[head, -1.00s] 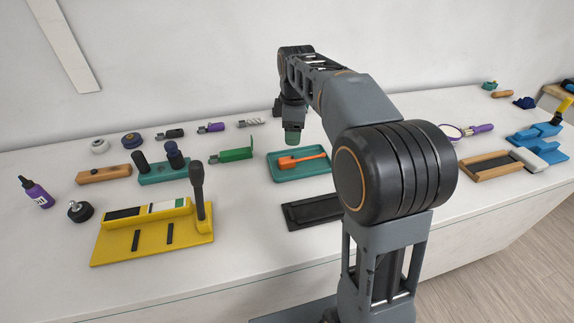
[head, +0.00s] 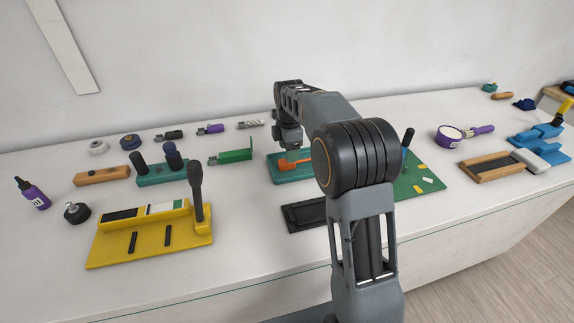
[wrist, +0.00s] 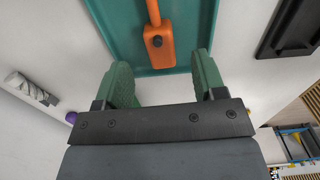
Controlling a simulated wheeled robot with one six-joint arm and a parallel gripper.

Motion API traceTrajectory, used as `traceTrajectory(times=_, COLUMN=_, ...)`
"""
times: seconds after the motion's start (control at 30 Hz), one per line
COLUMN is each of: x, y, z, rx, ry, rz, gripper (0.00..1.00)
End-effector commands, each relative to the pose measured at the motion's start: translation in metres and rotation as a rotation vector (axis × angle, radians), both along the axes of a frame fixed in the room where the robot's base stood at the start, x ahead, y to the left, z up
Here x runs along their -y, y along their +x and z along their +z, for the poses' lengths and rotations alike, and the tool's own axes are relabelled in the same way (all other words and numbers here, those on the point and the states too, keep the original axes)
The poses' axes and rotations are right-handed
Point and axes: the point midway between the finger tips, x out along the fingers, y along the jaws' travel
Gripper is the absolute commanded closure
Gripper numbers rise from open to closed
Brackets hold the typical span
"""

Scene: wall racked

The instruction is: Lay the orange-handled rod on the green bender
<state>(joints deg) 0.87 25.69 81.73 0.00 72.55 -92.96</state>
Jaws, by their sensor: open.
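The orange-handled rod (head: 297,160) lies in a teal tray (head: 280,180). The wrist view shows its orange block end (wrist: 160,56) with a dark dot, and a narrower orange part running up out of the frame. My gripper (head: 291,152) is low over the tray. In the wrist view its green fingers (wrist: 162,64) are open, one on each side of the block end and apart from it. A green board (head: 425,180) with a dark upright handle is partly hidden behind my arm. A teal base (head: 163,180) with dark posts stands left; I cannot tell which is the bender.
A black tray (head: 303,216) lies in front of the teal tray, partly behind my arm. A green-handled tool (head: 236,155) lies left of it. A yellow fixture (head: 150,245) with an upright lever stands front left. A wooden-framed tray (head: 492,170) lies at right.

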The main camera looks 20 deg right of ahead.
Motion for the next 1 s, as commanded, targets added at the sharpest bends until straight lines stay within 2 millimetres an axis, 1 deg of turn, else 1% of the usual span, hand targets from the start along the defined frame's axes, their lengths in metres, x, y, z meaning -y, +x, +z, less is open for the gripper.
traceTrajectory(times=0.2, x=-0.004, y=-0.001, z=-0.028, rx=-0.005, ry=0.000, rz=0.000, gripper=0.36)
traceTrajectory(times=0.33, x=-0.004, y=0.000, z=-0.043, rx=-0.002, ry=0.000, rz=0.000, gripper=0.36)
traceTrajectory(times=0.5, x=-0.004, y=0.000, z=-0.050, rx=0.000, ry=0.000, rz=-0.001, gripper=0.36)
traceTrajectory(times=0.7, x=-0.004, y=0.000, z=-0.051, rx=0.000, ry=0.000, rz=-0.001, gripper=0.36)
traceTrajectory(times=0.77, x=-0.004, y=0.000, z=-0.051, rx=0.000, ry=0.000, rz=-0.001, gripper=0.41)
traceTrajectory(times=1.0, x=-0.004, y=0.000, z=-0.050, rx=0.000, ry=0.000, rz=-0.001, gripper=0.64)
